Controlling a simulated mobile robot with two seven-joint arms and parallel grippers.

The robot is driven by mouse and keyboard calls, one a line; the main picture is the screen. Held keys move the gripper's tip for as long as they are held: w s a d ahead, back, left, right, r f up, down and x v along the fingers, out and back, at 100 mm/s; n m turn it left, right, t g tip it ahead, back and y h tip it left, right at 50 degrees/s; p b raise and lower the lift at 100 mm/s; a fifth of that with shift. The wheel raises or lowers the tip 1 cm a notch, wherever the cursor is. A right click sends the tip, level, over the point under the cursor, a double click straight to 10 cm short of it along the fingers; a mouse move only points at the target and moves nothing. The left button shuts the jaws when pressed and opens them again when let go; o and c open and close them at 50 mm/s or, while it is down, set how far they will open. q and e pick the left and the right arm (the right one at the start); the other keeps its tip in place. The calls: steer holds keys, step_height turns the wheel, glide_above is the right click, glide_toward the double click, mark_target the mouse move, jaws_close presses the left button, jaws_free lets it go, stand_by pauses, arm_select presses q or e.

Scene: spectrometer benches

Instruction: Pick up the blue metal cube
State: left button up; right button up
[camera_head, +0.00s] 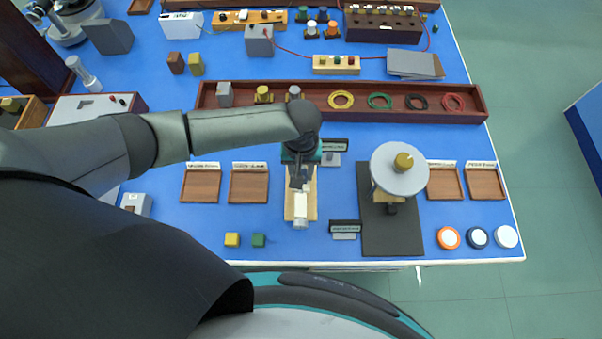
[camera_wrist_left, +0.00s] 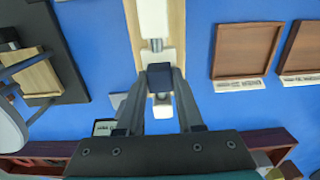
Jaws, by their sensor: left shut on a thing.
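The dark blue metal cube (camera_wrist_left: 164,75) sits between my left gripper's fingertips in the left wrist view. My left gripper (camera_wrist_left: 163,88) is shut on it. In the head view the left gripper (camera_head: 297,182) points down over a narrow wooden base with a white device (camera_head: 300,210), and the arm and fingers mostly hide the cube. I cannot tell whether the cube touches the device below. My right gripper is not in view.
A turntable-like stand with a grey disc (camera_head: 399,170) is right of the gripper. Small signs (camera_head: 345,226) stand between them. Wooden trays (camera_head: 249,186) lie to the left. A long brown tray (camera_head: 345,115) is behind. Yellow and green cubes (camera_head: 232,239) lie near the front edge.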

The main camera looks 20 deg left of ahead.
arm_select(q)
jaws_close()
